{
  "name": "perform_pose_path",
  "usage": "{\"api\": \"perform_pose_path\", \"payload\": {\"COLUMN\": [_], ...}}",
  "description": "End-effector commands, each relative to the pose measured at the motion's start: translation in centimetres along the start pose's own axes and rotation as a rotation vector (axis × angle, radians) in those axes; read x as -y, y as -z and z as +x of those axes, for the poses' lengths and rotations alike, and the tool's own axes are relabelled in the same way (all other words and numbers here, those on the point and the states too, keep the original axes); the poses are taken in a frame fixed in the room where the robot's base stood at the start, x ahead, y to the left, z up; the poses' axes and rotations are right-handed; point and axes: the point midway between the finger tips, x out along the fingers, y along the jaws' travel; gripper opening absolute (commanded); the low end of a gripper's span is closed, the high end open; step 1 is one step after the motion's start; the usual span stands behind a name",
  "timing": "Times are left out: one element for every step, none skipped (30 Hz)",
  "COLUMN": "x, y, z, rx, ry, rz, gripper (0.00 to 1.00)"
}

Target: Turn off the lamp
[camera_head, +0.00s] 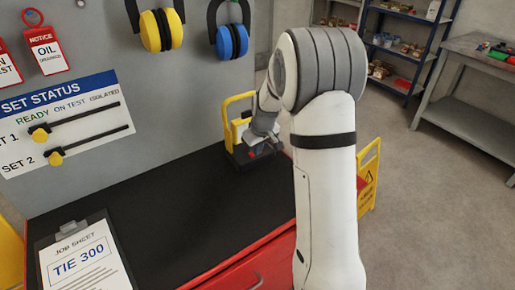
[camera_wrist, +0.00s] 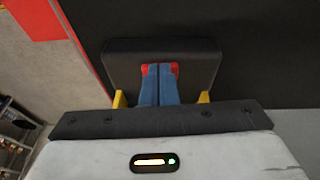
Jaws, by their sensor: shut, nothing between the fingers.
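The lamp (camera_head: 238,125) stands on the black bench top, with a yellow tubular frame and a dark base. My arm hides part of it. In the wrist view a dark block that looks like the lamp's base (camera_wrist: 120,58) lies beneath my fingers, with yellow bits of frame at both sides. My gripper (camera_wrist: 158,68) is shut and empty, its blue fingers together over this block. Red patches show beside the fingertips; whether they belong to a switch or the fingers I cannot tell. In the head view my gripper (camera_head: 258,150) is down at the lamp. Whether it is lit is hidden.
The bench top (camera_head: 150,195) is mostly clear, with a job sheet clipboard (camera_head: 82,262) at front left. A panel with ear defenders (camera_head: 161,29), tags and two status sliders stands behind. A yellow folding sign (camera_head: 367,180) stands beyond my arm; shelves are farther back.

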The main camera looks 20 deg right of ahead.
Motion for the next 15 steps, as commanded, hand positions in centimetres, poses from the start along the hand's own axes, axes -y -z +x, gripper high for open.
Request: {"api": "perform_pose_path", "payload": {"x": [0.0, 0.0, 0.0, 0.1, 0.1, 0.2, 0.3, 0.3, 0.4, 0.5, 0.5, 0.6, 0.7, 0.7, 0.8], "y": [0.6, 0.8, 1.1, 1.3, 1.3, 1.2, 1.2, 1.2, 1.2, 1.2, 1.2, 1.2, 1.2, 1.2, 1.1], "z": [-1.5, -2.2, -3.2, -4.0, -4.3, -5.1, -5.8, -6.5, -7.5, -8.2, -8.8, -9.6, -10.2, -10.7, -11.3], "rx": [-0.007, -0.009, -0.011, -0.012, -0.013, -0.016, -0.017, -0.017, -0.018, -0.017, -0.018, -0.017, -0.018, -0.017, -0.017], "ry": [-0.003, -0.004, -0.005, -0.005, -0.006, -0.007, -0.007, -0.007, -0.008, -0.008, -0.008, -0.008, -0.008, -0.008, -0.008], "rz": [-0.001, -0.002, -0.002, -0.002, -0.002, -0.001, -0.001, -0.001, -0.002, -0.002, -0.003, -0.003, -0.002, -0.002, -0.002], "gripper": [0.00, 0.00, 0.00, 0.00, 0.00, 0.00, 0.00, 0.00, 0.00, 0.00, 0.00, 0.00, 0.00, 0.00, 0.00]}}
